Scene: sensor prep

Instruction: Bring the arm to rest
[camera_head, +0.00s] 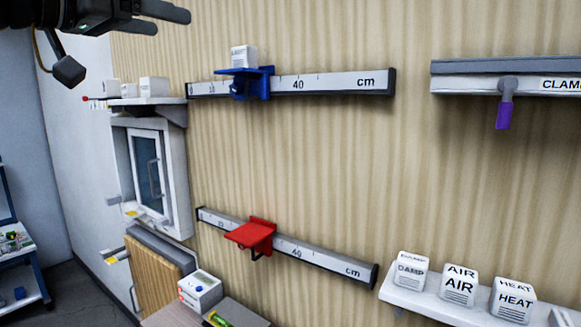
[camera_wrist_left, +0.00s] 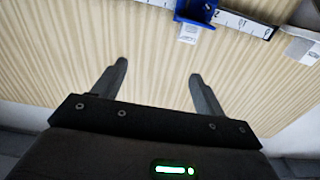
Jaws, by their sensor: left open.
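My left gripper (camera_head: 150,17) is at the top left of the head view, with its arm coming in from the left. Its two fingers are apart and nothing is between them. In the left wrist view the gripper (camera_wrist_left: 160,80) shows both fingers spread in front of the striped wall. My right gripper is in neither view.
A blue slider (camera_head: 250,84) on the upper rail (camera_head: 340,83) carries a white block (camera_head: 243,56). A red slider (camera_head: 252,235) sits on the lower rail (camera_head: 325,260). A white cabinet (camera_head: 150,175) is at left. Labelled blocks stand on a white shelf (camera_head: 430,304).

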